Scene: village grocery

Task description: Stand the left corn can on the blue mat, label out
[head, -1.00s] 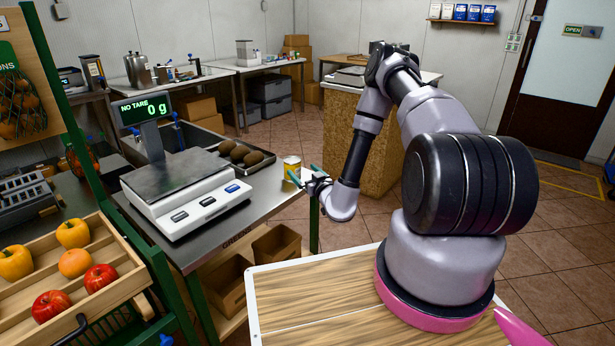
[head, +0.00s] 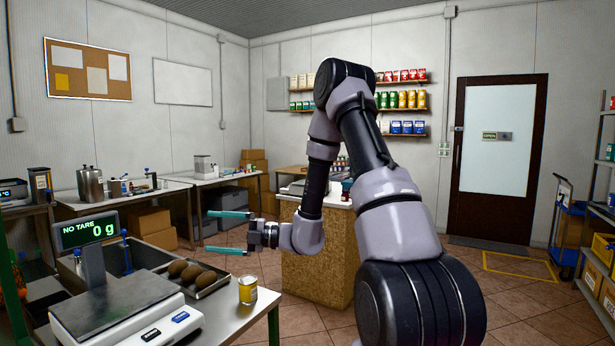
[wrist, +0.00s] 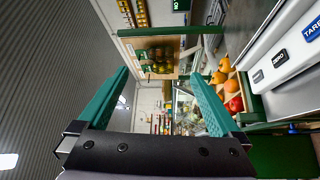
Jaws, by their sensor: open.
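No blue mat is visible in either current view. Yellow packages or cans (head: 403,99) stand on the wall shelves, too small to identify.
A scale (head: 125,315) reading 0 g stands left of the can. A tray (head: 207,284) of brown produce lies just behind it. A wood-sided counter (head: 310,265) stands beyond my arm. Fruit (wrist: 232,88) shows in the wrist view. Tiled floor lies right of the table.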

